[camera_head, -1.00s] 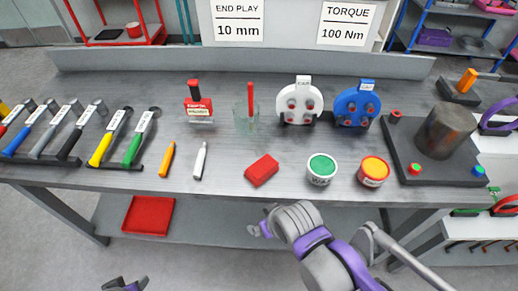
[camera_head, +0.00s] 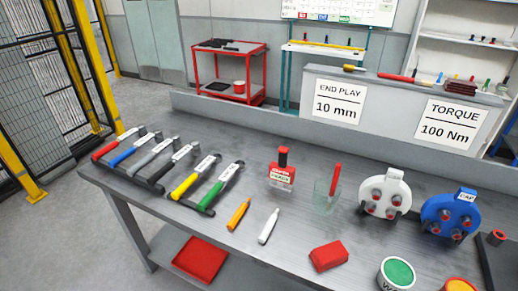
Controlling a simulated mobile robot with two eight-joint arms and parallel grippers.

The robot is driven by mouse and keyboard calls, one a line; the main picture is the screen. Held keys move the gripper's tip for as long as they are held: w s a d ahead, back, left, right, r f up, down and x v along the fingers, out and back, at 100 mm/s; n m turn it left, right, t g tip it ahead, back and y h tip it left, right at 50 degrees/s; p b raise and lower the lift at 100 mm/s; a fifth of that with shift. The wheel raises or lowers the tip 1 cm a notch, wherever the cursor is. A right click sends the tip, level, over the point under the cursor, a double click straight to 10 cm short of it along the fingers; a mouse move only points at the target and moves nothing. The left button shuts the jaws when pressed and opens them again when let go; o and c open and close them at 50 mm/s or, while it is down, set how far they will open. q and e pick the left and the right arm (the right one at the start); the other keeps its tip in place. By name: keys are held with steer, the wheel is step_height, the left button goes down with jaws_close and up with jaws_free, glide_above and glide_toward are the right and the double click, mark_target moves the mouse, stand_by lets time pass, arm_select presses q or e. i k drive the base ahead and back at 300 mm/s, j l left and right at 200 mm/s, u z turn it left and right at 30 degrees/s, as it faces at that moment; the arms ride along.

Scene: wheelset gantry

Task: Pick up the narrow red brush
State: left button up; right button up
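A narrow red stick, which looks like the brush handle (camera_head: 335,174), stands slightly tilted in a clear glass (camera_head: 325,197) on the grey workbench (camera_head: 262,142). Its lower end is in the glass, and I cannot make out bristles. Neither of my grippers shows in the head view now.
Hammer-like tools with coloured handles (camera_head: 183,186) lie at the left. An orange marker (camera_head: 239,214), a white marker (camera_head: 268,226) and a red block (camera_head: 328,256) lie in front of the glass. White (camera_head: 384,194) and blue (camera_head: 450,216) round fixtures stand right.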

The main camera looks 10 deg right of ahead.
mark_target(338, 166)
steer(key=u, duration=5.2)
steer(key=k+l+u, duration=0.15)
steer(key=u, duration=5.45)
